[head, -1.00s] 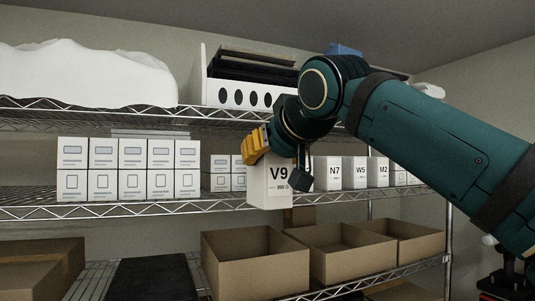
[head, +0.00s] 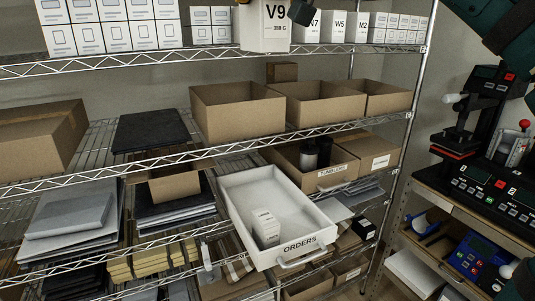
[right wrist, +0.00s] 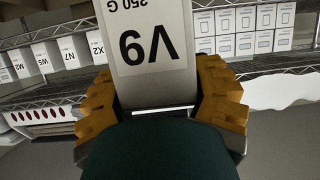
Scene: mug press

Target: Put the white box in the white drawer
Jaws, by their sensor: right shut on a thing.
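The white box (head: 265,28) marked V9 shows at the top edge of the head view, in front of the upper shelf. In the right wrist view the white box (right wrist: 148,50) appears upside down between the yellow fingers of my right gripper (right wrist: 165,100), which is shut on it. The white drawer (head: 318,243) labelled ORDERS is pulled out on a lower shelf, with a handle at its front. My left gripper is not in view.
More white boxes (head: 335,25) line the upper shelf. Open cardboard boxes (head: 237,118) stand on the shelf above the drawer. Folders (head: 68,225) lie left of it. A bench with black machines (head: 475,150) stands at the right.

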